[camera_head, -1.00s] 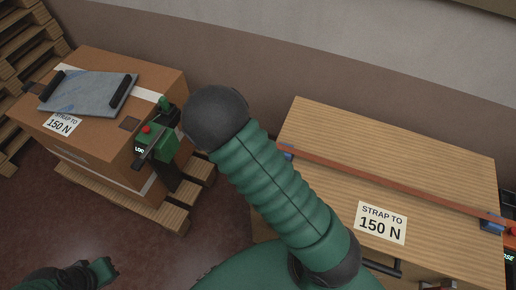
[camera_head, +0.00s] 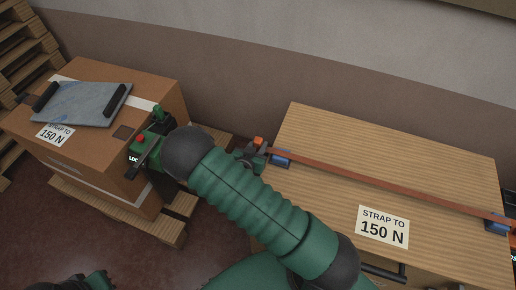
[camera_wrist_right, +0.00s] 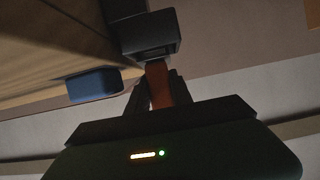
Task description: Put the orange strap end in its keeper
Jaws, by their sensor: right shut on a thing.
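An orange strap (camera_head: 385,183) runs across the top of the wooden crate (camera_head: 400,150). My right gripper (camera_head: 252,155) is at the crate's left edge, partly hidden behind my green arm. In the right wrist view, its fingers (camera_wrist_right: 156,96) are shut on the orange strap end (camera_wrist_right: 157,82). A dark block with a slot-like opening, seemingly the keeper (camera_wrist_right: 150,38), sits just beyond the fingertips. The strap meets its lower edge; I cannot tell whether it is inside. My left gripper (camera_head: 95,282) is at the bottom left, dark and cut off; its jaws are unclear.
Blue edge protectors (camera_head: 280,158) (camera_head: 497,225) sit under the strap. A carton (camera_head: 150,85) on a pallet stands left, with a grey-blue pad (camera_head: 85,103) on top and a green device with a red button (camera_head: 145,145) at its side. Stacked pallets (camera_head: 25,60) stand far left.

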